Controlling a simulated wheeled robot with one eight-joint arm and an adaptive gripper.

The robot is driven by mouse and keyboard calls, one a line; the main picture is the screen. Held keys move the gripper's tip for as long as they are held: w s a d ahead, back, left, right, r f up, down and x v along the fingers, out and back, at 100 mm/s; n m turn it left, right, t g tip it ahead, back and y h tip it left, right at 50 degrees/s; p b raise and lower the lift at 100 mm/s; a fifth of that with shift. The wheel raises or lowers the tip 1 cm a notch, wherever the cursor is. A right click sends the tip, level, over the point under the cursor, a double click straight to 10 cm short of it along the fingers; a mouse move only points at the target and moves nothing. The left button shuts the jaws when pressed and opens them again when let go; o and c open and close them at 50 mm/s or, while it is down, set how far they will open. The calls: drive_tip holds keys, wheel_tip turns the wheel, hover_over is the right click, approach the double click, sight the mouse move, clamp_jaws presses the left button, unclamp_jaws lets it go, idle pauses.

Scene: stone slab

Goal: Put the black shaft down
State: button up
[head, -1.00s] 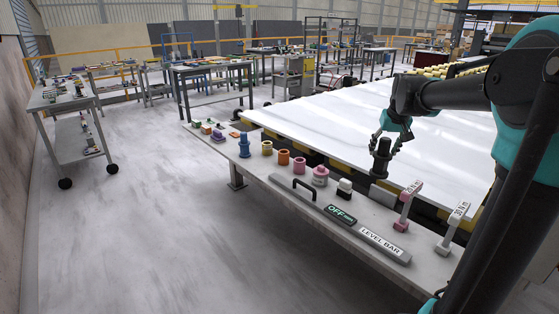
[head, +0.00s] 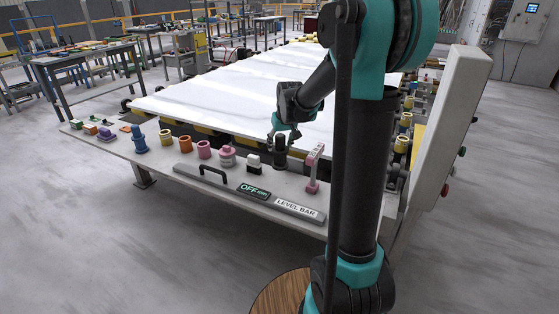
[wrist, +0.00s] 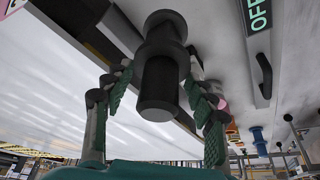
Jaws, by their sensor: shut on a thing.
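The black shaft (head: 279,152) is upright at the bench's back edge, between a black-and-white block and a pink stand. In the wrist view the black shaft (wrist: 160,75) is a stepped cylinder with a wide collar, large between the fingers. My gripper (head: 283,134) is shut around it from above. In the wrist view the green finger pads of my gripper (wrist: 156,92) flank the shaft's narrower part. The shaft's lower end is close to the bench top (head: 163,161); I cannot tell whether it touches.
A level bar (head: 296,209) with a handle lies along the bench's front. A blue piece (head: 138,141), a pink flanged piece (head: 227,156), the black-and-white block (head: 253,163) and the pink stand (head: 314,170) stand nearby. The white slab (head: 230,95) lies behind.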

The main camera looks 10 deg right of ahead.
sight(280, 159)
drive_tip(key=shift+f, duration=3.65)
drive_tip(key=o, duration=1.4)
drive_tip(key=shift+f, duration=0.1)
drive_tip(key=v, duration=1.2)
